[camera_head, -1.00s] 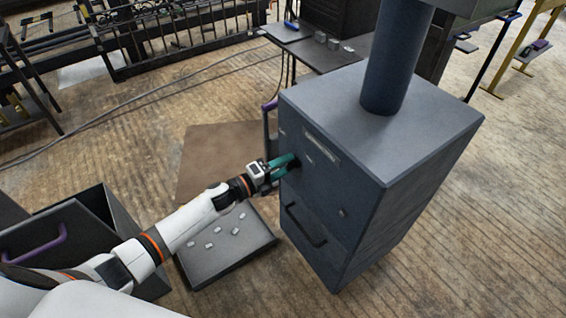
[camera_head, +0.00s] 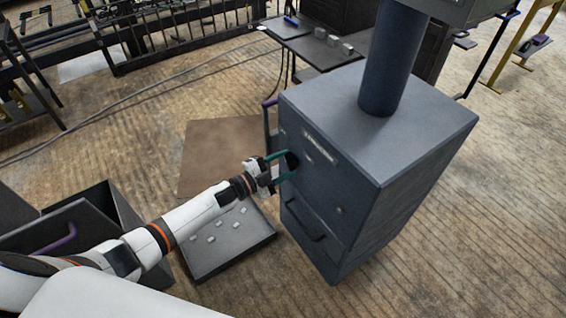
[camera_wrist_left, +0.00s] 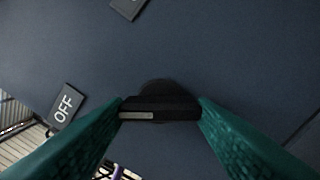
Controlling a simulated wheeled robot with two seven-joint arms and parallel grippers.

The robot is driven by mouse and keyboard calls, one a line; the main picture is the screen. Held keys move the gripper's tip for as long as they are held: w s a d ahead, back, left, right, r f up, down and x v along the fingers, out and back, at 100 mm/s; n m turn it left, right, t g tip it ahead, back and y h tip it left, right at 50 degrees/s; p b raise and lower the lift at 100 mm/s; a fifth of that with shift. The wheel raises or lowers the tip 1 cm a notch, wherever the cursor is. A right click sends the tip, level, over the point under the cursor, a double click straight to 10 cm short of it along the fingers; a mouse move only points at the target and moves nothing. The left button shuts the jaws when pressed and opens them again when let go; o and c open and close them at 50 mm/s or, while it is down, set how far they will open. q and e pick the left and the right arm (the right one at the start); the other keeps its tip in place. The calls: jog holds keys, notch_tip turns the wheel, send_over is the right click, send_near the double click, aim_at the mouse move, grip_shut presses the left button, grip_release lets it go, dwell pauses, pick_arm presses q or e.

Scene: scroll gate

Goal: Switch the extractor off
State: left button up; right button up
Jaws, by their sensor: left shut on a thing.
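The extractor (camera_head: 385,140) is a dark blue-grey cabinet with a thick duct rising from its top. On its front a black rotary knob (camera_head: 292,161) sits between the teal fingers of my left gripper (camera_head: 286,165). In the left wrist view the knob (camera_wrist_left: 165,107) is a black bar on a round base, with the gripper (camera_wrist_left: 160,108) shut on its two ends. A pale mark on the bar lies at its left end, roughly toward the OFF label (camera_wrist_left: 65,106). Another label (camera_wrist_left: 128,7) is cut off at the top. My right gripper is not in view.
A dark tray (camera_head: 215,268) with several pale pieces lies on the floor below my left arm. A dark bin (camera_head: 125,215) with a purple handle stands at the left. A brown mat (camera_head: 215,150) lies behind the arm. A bench (camera_head: 325,55) stands behind the cabinet.

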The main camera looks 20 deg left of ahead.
pick_arm(q)
jog(key=shift+n, duration=0.4)
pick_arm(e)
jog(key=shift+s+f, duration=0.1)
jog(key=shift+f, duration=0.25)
pick_arm(q)
jog(key=shift+f, duration=0.1)
jog(key=o, duration=1)
jog(key=p+v, duration=0.1)
jog(key=v, duration=1.1)
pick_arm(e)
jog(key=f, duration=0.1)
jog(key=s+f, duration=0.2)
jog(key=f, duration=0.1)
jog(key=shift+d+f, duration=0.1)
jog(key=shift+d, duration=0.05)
